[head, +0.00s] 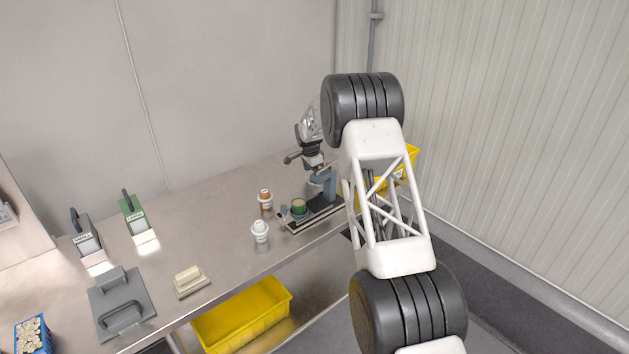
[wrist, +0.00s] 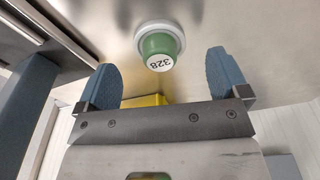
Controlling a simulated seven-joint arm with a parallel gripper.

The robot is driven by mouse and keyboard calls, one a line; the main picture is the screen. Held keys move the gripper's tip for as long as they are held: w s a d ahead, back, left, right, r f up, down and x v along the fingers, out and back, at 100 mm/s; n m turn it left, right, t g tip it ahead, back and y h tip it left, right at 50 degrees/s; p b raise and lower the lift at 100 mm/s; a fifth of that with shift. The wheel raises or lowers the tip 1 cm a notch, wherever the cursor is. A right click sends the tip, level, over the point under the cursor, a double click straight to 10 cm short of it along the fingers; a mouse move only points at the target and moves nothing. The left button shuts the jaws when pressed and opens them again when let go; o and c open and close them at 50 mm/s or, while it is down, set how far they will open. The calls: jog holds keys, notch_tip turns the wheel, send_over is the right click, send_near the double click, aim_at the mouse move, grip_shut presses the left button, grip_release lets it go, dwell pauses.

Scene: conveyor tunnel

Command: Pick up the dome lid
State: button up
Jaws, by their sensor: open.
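In the wrist view a round green piece (wrist: 160,47) marked 328 on its pale top stands on a white round flange (wrist: 176,29) on the steel surface. My gripper (wrist: 159,60) is open and empty. Its two blue fingers are on either side below the piece in the picture, with clear gaps; I cannot tell the height between them. No piece can be named as the dome lid for certain. In the head view a white knobbed piece (head: 260,232) and a brown-topped white piece (head: 265,198) stand on the bench.
A yellow bin (head: 245,315) is below the bench edge. Two handled plates, a grey handled block (head: 122,305) and a blue box (head: 33,335) stand left. Mid-bench is largely clear.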

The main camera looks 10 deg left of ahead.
jog(key=shift+w+d+f, duration=0.15)
jog(key=shift+f, duration=1.25)
jog(key=c, duration=1)
